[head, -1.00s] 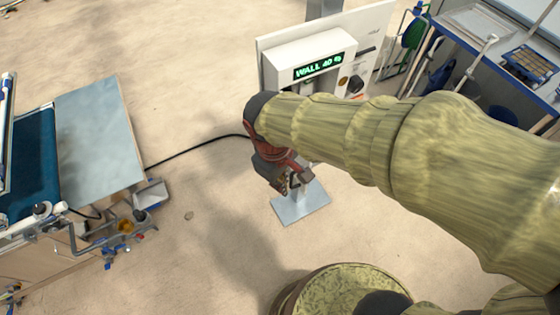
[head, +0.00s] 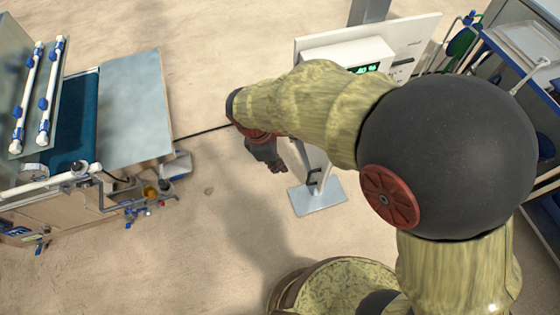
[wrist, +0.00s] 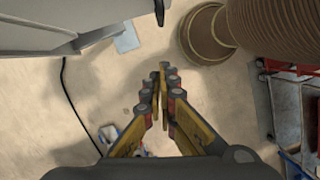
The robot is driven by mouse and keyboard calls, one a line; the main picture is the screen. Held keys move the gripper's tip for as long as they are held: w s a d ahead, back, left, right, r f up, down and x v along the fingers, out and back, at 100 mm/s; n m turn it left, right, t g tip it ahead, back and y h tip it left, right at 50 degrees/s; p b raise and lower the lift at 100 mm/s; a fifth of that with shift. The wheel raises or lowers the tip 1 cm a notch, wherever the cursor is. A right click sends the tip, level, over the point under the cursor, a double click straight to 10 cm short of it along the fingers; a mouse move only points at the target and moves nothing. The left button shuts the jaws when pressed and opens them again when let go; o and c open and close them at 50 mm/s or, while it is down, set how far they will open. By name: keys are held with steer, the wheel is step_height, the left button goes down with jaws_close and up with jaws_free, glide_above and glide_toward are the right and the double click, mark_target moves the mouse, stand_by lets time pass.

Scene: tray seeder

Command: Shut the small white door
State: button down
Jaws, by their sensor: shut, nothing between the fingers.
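My gripper (head: 278,168) is just left of the panel, pointing down, with a small gap visible. In the wrist view my gripper (wrist: 165,68) is shut and empty, and a dark handle (wrist: 159,12) shows beyond the fingertips at the top edge.
A grey base plate (head: 318,197) lies on the floor below the door. A conveyor bench with a grey sheet (head: 135,110) stands at left, with a black cable (head: 205,130) running from it. A blue-edged bench (head: 520,70) is at right. Sandy floor between is clear.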

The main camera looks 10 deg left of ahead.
steer(key=w+d+f+p, duration=0.1)
steer(key=d+f, duration=0.4)
steer(key=f, duration=0.1)
steer(key=shift+w+d, duration=0.15)
steer(key=shift+d, duration=0.1)
stand_by(0.3)
